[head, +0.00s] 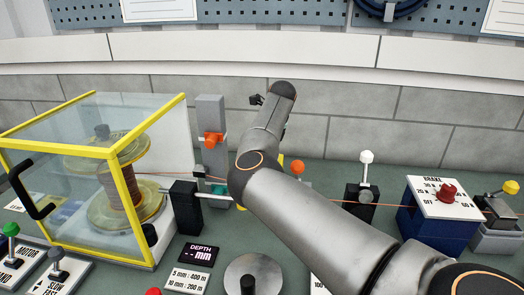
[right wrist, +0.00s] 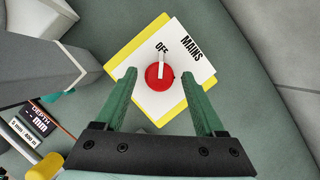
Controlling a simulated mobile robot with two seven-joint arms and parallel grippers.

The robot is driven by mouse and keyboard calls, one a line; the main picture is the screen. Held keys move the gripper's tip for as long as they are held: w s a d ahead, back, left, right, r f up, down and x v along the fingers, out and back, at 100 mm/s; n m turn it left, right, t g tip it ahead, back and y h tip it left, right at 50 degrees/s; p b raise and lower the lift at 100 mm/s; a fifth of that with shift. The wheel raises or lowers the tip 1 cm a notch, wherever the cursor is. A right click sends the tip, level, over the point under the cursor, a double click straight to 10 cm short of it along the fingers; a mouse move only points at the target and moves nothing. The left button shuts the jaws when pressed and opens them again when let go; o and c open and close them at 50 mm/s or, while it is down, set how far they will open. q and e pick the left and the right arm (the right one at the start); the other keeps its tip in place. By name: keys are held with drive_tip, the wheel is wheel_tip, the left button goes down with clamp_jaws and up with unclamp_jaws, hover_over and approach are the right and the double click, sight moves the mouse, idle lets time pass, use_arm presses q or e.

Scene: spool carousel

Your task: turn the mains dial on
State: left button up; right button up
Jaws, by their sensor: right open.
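The mains dial (right wrist: 158,78) is a red round knob with a white pointer bar. It sits on a white plate (right wrist: 188,58) marked MAINS and OFF, with a yellow edge below. The white bar points toward the word OFF. My right gripper (right wrist: 159,75) is open, its two green fingers spread either side of the dial, with gaps visible between each finger and the knob. Whether the fingertips are level with the knob is hard to tell. In the head view I cannot make out the mains dial or the right gripper; my right arm covers the middle. My left gripper is not in view.
A yellow-framed clear case (head: 113,155) with a spool stands at left. A blue BRAKE box (head: 403,222) with a red knob (head: 447,192) stands at right. A DEPTH display (head: 199,254), a grey wheel (head: 253,272) and several levers stand around. A wall runs behind.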

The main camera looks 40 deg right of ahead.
clamp_jaws()
idle(0.6)
